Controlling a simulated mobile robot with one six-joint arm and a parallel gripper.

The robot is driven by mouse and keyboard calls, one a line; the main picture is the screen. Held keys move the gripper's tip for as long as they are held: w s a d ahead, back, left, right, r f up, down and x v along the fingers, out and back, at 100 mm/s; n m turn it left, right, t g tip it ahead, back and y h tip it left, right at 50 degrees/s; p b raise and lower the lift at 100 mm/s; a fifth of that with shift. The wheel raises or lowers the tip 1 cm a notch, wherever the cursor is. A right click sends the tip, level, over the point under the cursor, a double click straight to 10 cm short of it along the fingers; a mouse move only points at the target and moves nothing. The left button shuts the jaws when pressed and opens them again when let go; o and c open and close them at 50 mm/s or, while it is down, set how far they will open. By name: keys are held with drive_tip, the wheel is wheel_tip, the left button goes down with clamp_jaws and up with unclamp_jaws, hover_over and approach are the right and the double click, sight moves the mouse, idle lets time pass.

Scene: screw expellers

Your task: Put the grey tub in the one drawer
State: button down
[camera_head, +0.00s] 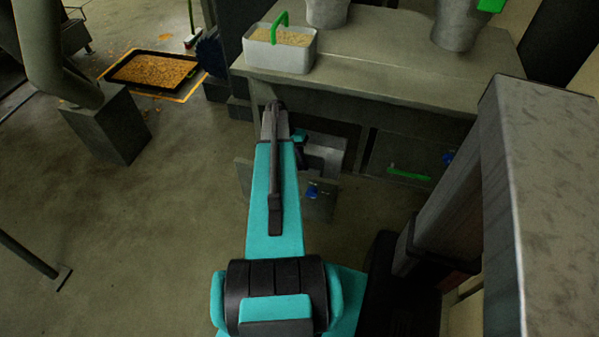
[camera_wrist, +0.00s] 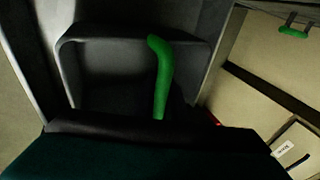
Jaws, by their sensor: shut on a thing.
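The grey tub (camera_wrist: 100,62) fills the middle of the wrist view, with rounded rim corners and a green handle (camera_wrist: 162,75) rising across it. My gripper (camera_wrist: 160,119) is shut on this handle; its fingertips are mostly hidden by the dark wrist body. Grey walls, apparently of an open drawer (camera_wrist: 225,52), stand on both sides of the tub. In the head view my arm covers most of this spot, and my gripper (camera_head: 300,140) is below the bench's front edge. The drawer front (camera_head: 319,205) with a blue knob stands out there. I cannot tell if the tub touches the drawer floor.
A pale tub (camera_head: 280,60) of grain with a green handle stands on the bench (camera_head: 380,68). A closed drawer (camera_head: 390,155) with a green handle is to the right. A tray of grain (camera_head: 155,72) lies on the floor at back left. Floor at left is mostly clear.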

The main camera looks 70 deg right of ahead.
drive_tip(key=shift+f, duration=1.85)
drive_tip(key=shift+f, duration=0.1)
drive_tip(key=c, duration=1.8)
unclamp_jaws()
drive_tip(key=v, duration=1.2)
drive_tip(key=shift+w, duration=0.1)
